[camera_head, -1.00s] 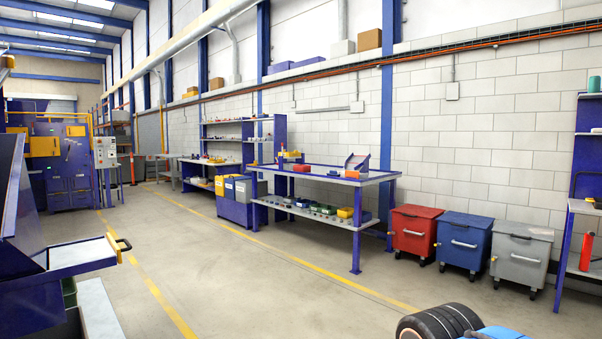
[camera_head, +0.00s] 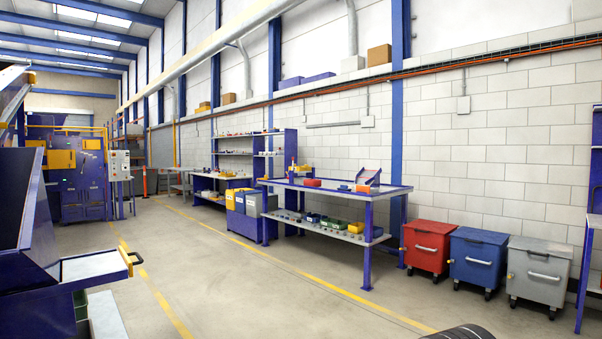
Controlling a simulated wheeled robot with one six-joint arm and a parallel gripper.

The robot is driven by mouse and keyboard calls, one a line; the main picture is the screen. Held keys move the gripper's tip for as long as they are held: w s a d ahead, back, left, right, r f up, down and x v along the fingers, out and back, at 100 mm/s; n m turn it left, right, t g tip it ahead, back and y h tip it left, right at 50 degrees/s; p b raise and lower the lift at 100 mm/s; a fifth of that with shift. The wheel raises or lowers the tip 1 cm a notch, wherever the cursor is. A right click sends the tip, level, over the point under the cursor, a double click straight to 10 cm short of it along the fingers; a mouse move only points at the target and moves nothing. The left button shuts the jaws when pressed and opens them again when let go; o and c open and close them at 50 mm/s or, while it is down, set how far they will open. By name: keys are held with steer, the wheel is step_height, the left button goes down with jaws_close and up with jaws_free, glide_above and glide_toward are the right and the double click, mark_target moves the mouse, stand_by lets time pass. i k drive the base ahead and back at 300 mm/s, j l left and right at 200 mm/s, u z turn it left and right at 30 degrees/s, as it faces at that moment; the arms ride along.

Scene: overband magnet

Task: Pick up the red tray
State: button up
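A small red tray-like object (camera_head: 312,182) sits on the top of the blue workbench (camera_head: 335,190) along the right wall; at this distance I cannot tell its exact shape. Further right on the same top is a tilted grey-and-blue holder (camera_head: 368,176) with some red on it; its details are too small to tell. My gripper is not in view.
Red (camera_head: 427,246), blue (camera_head: 473,258) and grey (camera_head: 540,270) wheeled bins stand right of the bench. A blue machine with a pulled-out tray (camera_head: 92,266) fills the left. A dark tyre (camera_head: 462,332) shows at the bottom edge. The middle floor is clear.

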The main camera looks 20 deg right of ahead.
mark_target(311, 182)
steer(key=i+z, duration=0.35)
steer(key=i, duration=4.2)
